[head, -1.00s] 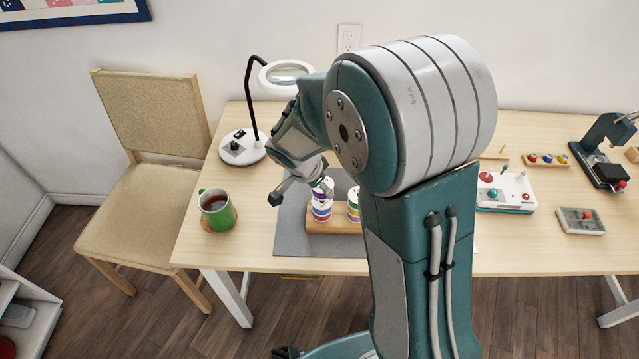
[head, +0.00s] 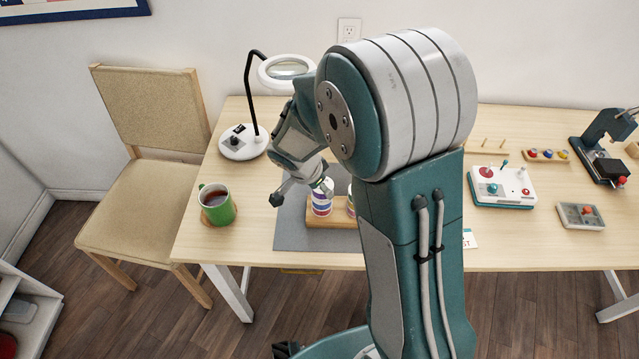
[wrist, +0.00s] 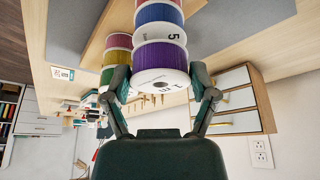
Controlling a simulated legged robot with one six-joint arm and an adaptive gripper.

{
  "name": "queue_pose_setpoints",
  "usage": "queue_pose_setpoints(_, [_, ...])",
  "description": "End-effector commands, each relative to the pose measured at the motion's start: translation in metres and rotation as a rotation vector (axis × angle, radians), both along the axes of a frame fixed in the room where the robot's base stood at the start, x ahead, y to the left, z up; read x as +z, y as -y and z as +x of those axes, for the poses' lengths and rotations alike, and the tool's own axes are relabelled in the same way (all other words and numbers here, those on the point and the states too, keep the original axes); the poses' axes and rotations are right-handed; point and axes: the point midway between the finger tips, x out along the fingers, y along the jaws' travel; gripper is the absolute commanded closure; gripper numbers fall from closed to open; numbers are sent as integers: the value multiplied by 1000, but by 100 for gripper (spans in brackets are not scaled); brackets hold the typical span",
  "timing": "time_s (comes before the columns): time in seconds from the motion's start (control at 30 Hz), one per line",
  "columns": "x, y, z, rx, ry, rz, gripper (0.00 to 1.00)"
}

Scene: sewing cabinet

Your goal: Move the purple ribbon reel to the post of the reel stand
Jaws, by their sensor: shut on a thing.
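The purple ribbon reel (wrist: 160,55) has white flanges and printed marks on its end face. It is at the free end of a stack, against or very close to a blue-violet reel (wrist: 158,14). My gripper (wrist: 160,78) is shut on it, one finger on each side. In the head view my gripper (head: 300,194) is at the left stack of reels (head: 321,207), on a wooden base (head: 330,223). Thin upright wooden posts (head: 485,143) stand at the back right, partly behind my arm; I cannot tell if they are the reel stand.
A second reel stack (wrist: 117,58) is close beside the held reel. A green mug (head: 217,204) and a magnifier lamp (head: 242,146) stand at left.

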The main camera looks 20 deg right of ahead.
Motion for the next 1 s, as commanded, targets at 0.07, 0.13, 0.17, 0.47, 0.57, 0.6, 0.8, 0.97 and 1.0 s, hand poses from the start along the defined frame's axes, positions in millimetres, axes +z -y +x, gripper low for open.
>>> queue_pose_setpoints(0.07, [-2, 0, 0, 0, -1, 0, 62])
queue_pose_setpoints(0.13, [-2, 0, 0, 0, 0, 0, 62])
queue_pose_setpoints(0.17, [-2, 0, 0, 0, 0, 0, 62])
queue_pose_setpoints(0.47, [-2, 0, 0, 1, 0, 0, 0])
queue_pose_setpoints(0.57, [-2, 0, 0, 1, 0, 0, 0])
queue_pose_setpoints(0.6, [-2, 0, 0, 1, 0, 0, 0])
queue_pose_setpoints(0.8, [0, -1, 0, 1, 0, 0, 0])
queue_pose_setpoints(0.97, [18, -8, -2, 2, 5, 0, 0])
queue_pose_setpoints(1.0, [25, -11, -4, 4, 6, 1, 0])
